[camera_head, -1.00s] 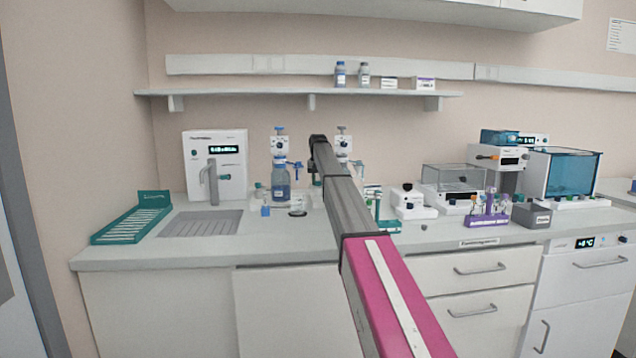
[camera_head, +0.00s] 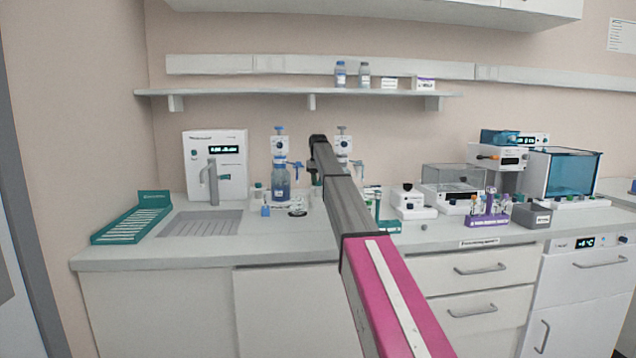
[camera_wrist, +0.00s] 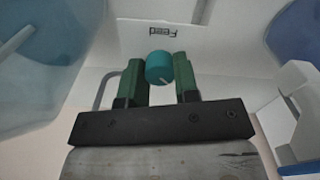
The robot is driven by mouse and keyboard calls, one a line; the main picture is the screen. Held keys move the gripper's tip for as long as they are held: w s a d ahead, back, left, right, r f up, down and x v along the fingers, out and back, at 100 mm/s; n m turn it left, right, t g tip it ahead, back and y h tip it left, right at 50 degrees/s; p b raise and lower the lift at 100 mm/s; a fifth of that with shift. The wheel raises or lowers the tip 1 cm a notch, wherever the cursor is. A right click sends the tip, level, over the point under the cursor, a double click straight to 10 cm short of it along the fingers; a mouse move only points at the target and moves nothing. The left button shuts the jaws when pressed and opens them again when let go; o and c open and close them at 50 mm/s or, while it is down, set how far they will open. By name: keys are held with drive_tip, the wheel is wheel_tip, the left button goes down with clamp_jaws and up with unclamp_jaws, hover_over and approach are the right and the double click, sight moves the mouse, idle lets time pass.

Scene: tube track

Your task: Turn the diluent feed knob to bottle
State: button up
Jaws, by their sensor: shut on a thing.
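In the wrist view a teal round knob (camera_wrist: 159,67) with a pale pointer line stands on a white panel, just below an upside-down label "Feed" (camera_wrist: 173,32). My gripper (camera_wrist: 160,75) has its two green fingers on either side of the knob and is shut on it. The pointer line slants down and to the right in the wrist view. In the head view my arm hides the gripper and the knob. A blue-capped bottle dispenser (camera_head: 279,165) stands left of my arm, and a second dispenser (camera_head: 343,145) is partly hidden behind it.
A white purifier unit (camera_head: 215,165) with a tap stands at the left, beside a green rack (camera_head: 130,218). A purple tube rack (camera_head: 488,213) and a clear-walled balance (camera_head: 453,187) stand at the right. A shelf (camera_head: 300,92) runs above the bench.

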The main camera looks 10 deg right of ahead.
drive_tip(key=o, duration=0.9)
wheel_tip(320, 180, up, 11)
drive_tip(key=shift+f, duration=0.1)
